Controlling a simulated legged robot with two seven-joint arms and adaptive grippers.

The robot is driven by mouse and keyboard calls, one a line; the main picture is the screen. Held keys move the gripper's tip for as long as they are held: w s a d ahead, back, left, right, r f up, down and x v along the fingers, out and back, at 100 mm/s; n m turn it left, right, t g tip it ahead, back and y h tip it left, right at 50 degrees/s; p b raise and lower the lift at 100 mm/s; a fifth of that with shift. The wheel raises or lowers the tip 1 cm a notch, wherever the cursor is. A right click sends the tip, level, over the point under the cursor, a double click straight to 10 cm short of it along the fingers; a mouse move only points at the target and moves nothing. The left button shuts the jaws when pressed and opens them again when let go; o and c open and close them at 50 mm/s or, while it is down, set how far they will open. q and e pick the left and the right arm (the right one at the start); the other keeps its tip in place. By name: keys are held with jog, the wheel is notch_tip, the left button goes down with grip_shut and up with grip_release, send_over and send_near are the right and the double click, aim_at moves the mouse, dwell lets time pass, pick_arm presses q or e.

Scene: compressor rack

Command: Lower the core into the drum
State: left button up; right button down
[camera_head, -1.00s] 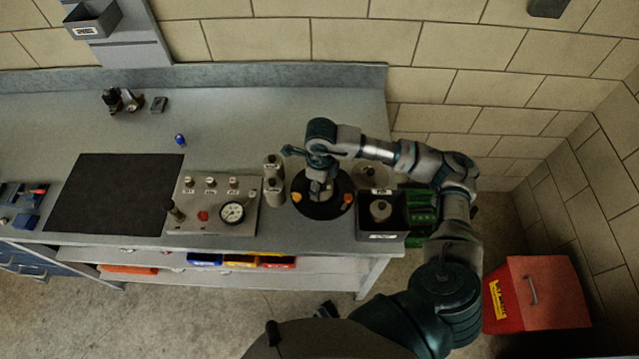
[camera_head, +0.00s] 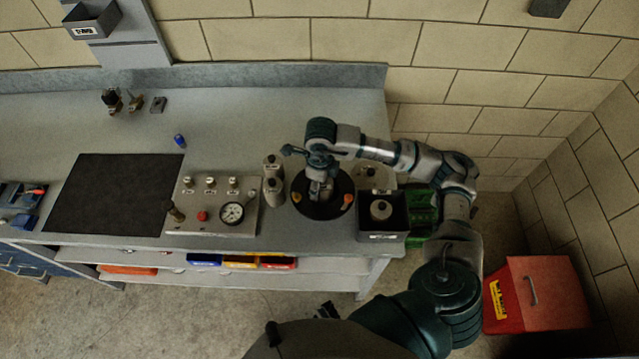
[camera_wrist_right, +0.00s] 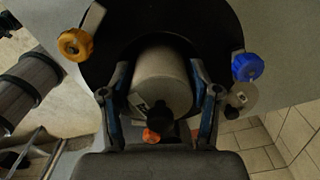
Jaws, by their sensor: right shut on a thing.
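The core is a pale grey cylinder (camera_wrist_right: 160,75) with a dark knob on its end, seen in the right wrist view. My right gripper (camera_wrist_right: 160,98) is shut on it, one finger on each side. The drum (camera_wrist_right: 105,40) shows as a wide black round rim behind the core. In the head view my right gripper (camera_head: 319,188) hangs over the middle of the black drum (camera_head: 322,211) and hides most of the core. I cannot tell how deep the core sits. Orange and blue knobs are on the drum's rim.
A dark bin (camera_head: 383,236) holding a grey piece stands close right. A black mat (camera_head: 115,195) lies farther left. The bench behind the drum is mostly clear.

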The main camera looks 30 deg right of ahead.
jog(key=shift+c, duration=0.9)
grip_release()
jog(key=shift+o, duration=0.9)
jog(key=shift+r+p, duration=2.1)
jog(key=shift+r, duration=1.5)
jog(key=shift+f, duration=0.1)
